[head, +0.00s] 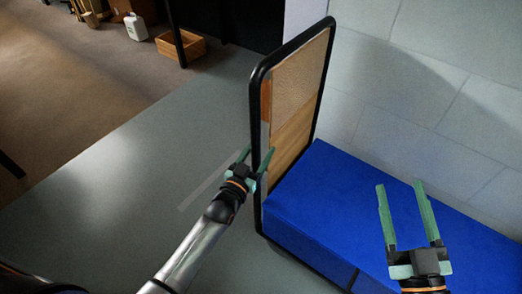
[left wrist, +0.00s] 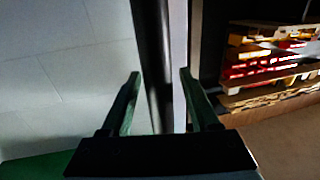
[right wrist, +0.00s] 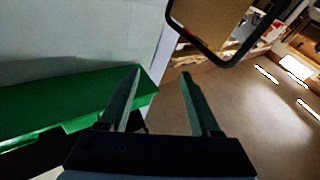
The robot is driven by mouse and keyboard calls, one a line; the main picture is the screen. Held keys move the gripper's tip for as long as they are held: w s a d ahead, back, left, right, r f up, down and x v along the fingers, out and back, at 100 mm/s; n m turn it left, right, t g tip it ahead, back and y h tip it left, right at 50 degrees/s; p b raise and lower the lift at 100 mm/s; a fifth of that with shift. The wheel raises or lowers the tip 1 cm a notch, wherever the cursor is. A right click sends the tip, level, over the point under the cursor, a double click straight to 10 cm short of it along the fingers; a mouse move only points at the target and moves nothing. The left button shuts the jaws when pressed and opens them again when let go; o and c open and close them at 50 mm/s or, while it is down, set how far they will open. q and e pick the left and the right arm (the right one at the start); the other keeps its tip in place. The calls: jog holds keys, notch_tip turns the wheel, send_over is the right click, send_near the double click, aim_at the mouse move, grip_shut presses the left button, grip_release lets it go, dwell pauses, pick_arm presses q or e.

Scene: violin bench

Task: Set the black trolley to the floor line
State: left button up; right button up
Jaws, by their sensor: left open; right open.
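The black trolley (head: 256,95) stands upright in the middle of the head view, with a black tubular end frame around a wooden panel. A long blue block (head: 340,195) sits low behind the frame. A pale floor line (head: 203,184) lies on the grey floor, left of the trolley. My left gripper (head: 256,152) is open at the frame's near upright; in the left wrist view this dark post (left wrist: 154,65) stands between the fingers, and contact cannot be told. My right gripper (head: 400,184) is open and empty above the blue block. The trolley's wheels are hidden.
A tiled grey wall (head: 425,75) rises close behind the trolley on the right. A wooden crate (head: 180,46) and a white bottle (head: 136,27) stand at the far upper left. The grey floor left of the trolley is clear. The right wrist view shows a long green surface (right wrist: 70,105).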

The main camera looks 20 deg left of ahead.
pick_arm(q)
jog(key=shift+w+d, duration=0.1)
jog(key=shift+w, duration=0.45)
pick_arm(e)
jog(key=shift+s+a+r+n+t+y, duration=0.1)
jog(key=shift+r+n+t+y, duration=0.05)
jog(key=shift+r, duration=0.3)
jog(key=shift+s+r+n+t+y, duration=0.1)
jog(key=shift+r+n+t+y, duration=0.05)
jog(key=shift+r, duration=0.3)
pick_arm(q)
grip_shut()
dwell(0.3)
